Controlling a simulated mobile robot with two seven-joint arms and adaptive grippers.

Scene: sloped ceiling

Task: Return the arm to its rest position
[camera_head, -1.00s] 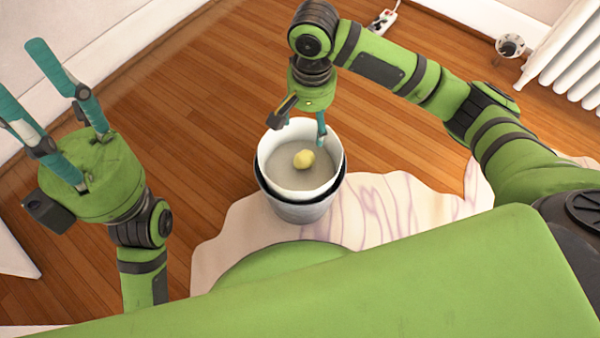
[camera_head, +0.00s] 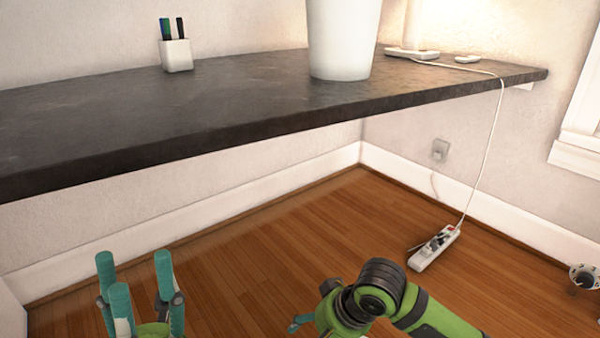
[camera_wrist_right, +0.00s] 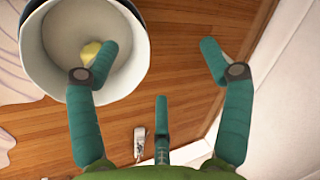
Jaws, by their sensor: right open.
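My left gripper (camera_head: 135,265) stands at the bottom left of the head view, its teal fingers pointing up, spread apart and empty. My right arm (camera_head: 375,290) shows at the bottom centre of the head view, with only a bit of a teal finger beside it. In the right wrist view my right gripper (camera_wrist_right: 157,55) is open, with nothing between its fingers. A white bin (camera_wrist_right: 32,45) with a dark outside is at the upper left there. A small yellow object (camera_wrist_right: 91,48) lies inside it, partly hidden by the left finger.
A dark shelf (camera_head: 230,100) crosses the head view, bearing a pen cup (camera_head: 176,55) and a large white pot (camera_head: 341,40). A power strip (camera_head: 434,248) lies on the wooden floor (camera_head: 270,260), its cord hanging from the shelf. Open floor lies beneath the shelf.

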